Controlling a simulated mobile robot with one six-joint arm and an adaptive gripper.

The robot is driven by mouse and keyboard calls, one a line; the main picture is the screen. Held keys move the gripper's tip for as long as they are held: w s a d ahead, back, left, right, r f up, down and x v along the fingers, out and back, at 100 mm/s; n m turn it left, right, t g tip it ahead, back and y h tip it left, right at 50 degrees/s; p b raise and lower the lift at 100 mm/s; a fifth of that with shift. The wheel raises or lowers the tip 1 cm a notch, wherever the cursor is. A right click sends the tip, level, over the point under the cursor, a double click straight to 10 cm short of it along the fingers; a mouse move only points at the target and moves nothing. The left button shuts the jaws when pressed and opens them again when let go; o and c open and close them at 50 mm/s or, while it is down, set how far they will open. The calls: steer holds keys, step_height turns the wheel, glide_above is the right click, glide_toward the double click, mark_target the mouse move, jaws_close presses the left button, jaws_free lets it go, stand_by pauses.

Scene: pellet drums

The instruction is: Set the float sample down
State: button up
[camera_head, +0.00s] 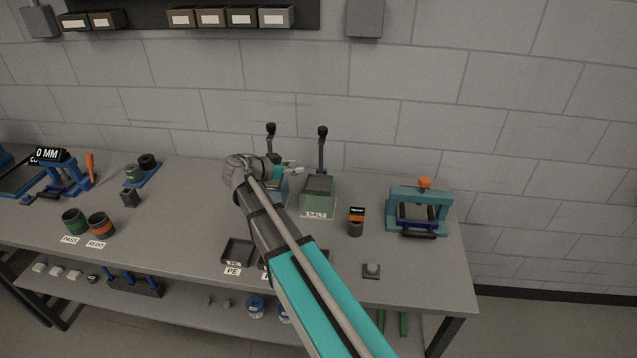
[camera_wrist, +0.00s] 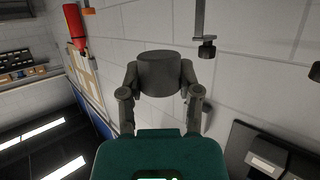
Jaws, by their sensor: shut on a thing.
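My gripper (camera_wrist: 160,95) is shut on the float sample, which shows in the wrist view as a short dark grey cylinder (camera_wrist: 160,72) between the two fingers. In the head view my gripper (camera_head: 293,169) is above the back of the bench, pointing right, over the tanks. The sample is too small to make out there. A greenish tank labelled SALT (camera_head: 318,197) stands just right of it. A second tank (camera_head: 279,190) is partly hidden by my arm. A shallow dark tray labelled PE (camera_head: 237,251) lies at the front; another tray beside it is mostly hidden.
Black-knobbed levers (camera_head: 322,133) rise behind the tanks. PASS (camera_head: 74,221) and REDO (camera_head: 100,225) cups stand left. The bench (camera_head: 185,215) is clear between these cups and the tray.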

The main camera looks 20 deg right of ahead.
mark_target(319, 184)
steer(key=w+d+f+b, duration=0.1)
steer(key=d+f+b, duration=0.1)
steer(key=d, duration=0.1)
steer(key=w+d+f+b, duration=0.2)
steer(key=d+f, duration=0.1)
steer(key=w+d+f+b, duration=0.2)
steer(key=d+b, duration=0.1)
steer(key=shift+d+f, duration=0.2)
steer(key=shift+f, duration=0.15)
steer(key=shift+w+d+f+b, duration=0.1)
steer(key=shift+d+f+b, duration=0.15)
steer(key=shift+d+b, duration=0.1)
steer(key=shift+w+d+f+b, duration=0.25)
steer(key=shift+d+f+b, duration=0.1)
steer(key=shift+f+b, duration=1.7)
steer(key=shift+f, duration=0.15)
steer(key=o, duration=1)
steer(key=shift+c, duration=0.2)
